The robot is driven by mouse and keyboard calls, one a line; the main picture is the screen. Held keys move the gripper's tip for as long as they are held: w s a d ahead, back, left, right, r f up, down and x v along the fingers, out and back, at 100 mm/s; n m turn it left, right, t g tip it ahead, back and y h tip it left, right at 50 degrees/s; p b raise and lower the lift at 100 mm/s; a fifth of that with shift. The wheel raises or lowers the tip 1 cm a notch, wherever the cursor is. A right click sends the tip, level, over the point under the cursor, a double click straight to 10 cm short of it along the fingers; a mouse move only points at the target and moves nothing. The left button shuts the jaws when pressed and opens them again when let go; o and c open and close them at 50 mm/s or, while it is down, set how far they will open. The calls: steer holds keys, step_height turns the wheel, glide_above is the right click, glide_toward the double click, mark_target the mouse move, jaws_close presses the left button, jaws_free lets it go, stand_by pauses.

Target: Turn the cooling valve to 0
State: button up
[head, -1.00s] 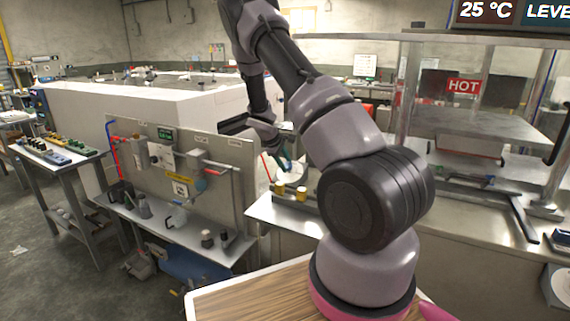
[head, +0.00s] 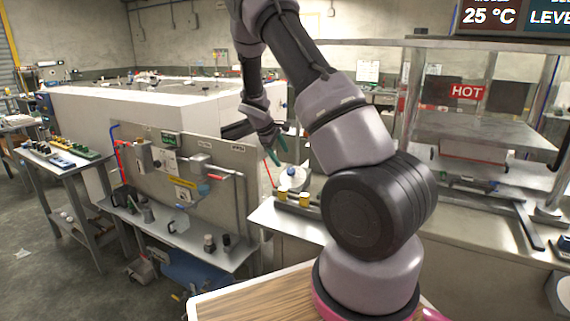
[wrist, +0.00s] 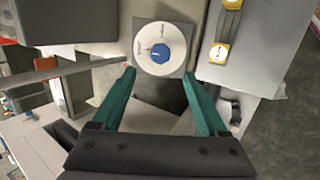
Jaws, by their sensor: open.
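The cooling valve appears to be the blue knob (wrist: 160,53) on a round white dial (wrist: 145,36) set in a grey square plate. In the wrist view it sits at top centre, beyond my fingertips. The dial has small dark marks that I cannot read. In the head view, the dial (head: 293,178) shows small beside the bench, with the blue knob on it. My gripper (wrist: 160,75) has two teal fingers spread apart with nothing between them. It also shows in the head view (head: 276,152), just above and left of the dial. No contact with the knob is visible.
Yellow-capped fittings (head: 291,199) stand on the bench close to the dial; they also show in the wrist view (wrist: 219,53). A grey panel (head: 235,168) with pipes and red-handled parts stands to the left. A press with a HOT sign (head: 467,91) stands at right.

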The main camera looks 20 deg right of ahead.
steer(key=shift+v, duration=1.25)
steer(key=shift+r, duration=0.1)
steer(key=s+a+r+m+t+y, duration=0.1)
steer(key=s+a+r+m+y, duration=0.15)
steer(key=s+r, duration=0.55)
steer(key=s+a+r+m+y, duration=0.2)
steer(key=s+r+m, duration=0.3)
steer(key=r, duration=0.5)
steer(key=s+a+r+m+t+y, duration=0.1)
steer(key=s+a+r, duration=0.1)
steer(key=s, duration=0.5)
steer(key=s+a+r+m+t+y, duration=0.1)
steer(key=s+a+r, duration=0.2)
steer(key=s, duration=0.4)
steer(key=s+a+r+m+t+y, duration=0.1)
steer(key=s+a+r+m, duration=0.1)
steer(key=s+r, duration=0.2)
steer(key=s, duration=0.3)
steer(key=shift+s+a+r+t, duration=0.2)
steer(key=shift+s+a+t, duration=0.15)
steer(key=shift+s+t, duration=0.05)
